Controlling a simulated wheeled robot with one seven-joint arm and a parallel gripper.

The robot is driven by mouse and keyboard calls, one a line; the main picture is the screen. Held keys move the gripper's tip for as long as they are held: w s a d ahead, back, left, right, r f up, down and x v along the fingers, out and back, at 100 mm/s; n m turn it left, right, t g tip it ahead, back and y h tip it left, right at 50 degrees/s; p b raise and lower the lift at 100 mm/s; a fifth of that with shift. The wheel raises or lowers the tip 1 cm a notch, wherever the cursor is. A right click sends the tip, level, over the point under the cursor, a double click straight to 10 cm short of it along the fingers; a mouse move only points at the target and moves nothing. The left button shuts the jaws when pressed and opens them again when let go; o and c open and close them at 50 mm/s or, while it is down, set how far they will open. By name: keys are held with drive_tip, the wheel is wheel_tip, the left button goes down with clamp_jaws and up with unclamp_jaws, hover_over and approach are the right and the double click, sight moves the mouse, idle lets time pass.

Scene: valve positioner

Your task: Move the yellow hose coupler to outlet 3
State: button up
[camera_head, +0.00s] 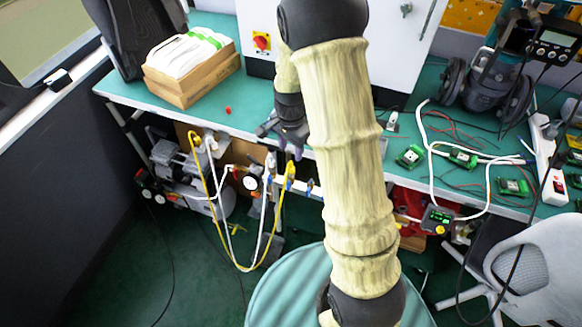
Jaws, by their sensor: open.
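A yellow hose hangs in a deep loop below the front edge of the green bench. Its right end carries the yellow coupler (290,170), at a row of small blue-marked outlets (310,186). I cannot read the outlet numbers, so I cannot tell which is outlet 3 or which outlet the coupler is on. My gripper (293,154) is open and points down at the bench edge, just above the yellow coupler. I cannot tell whether its fingers reach around the coupler. My arm hides the area to the right of the outlets.
A white hose (225,205) hangs beside the yellow one, near a round gauge (250,182). A compressor (180,170) stands below the bench. A cardboard box (195,85) and green circuit boards (411,156) with loose wires lie on the bench. A grey chair (540,265) stands at right.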

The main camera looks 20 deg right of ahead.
sight(291, 167)
wheel_tip(291, 167, down, 10)
drive_tip(key=shift+f, duration=0.15)
idle(0.3)
clamp_jaws()
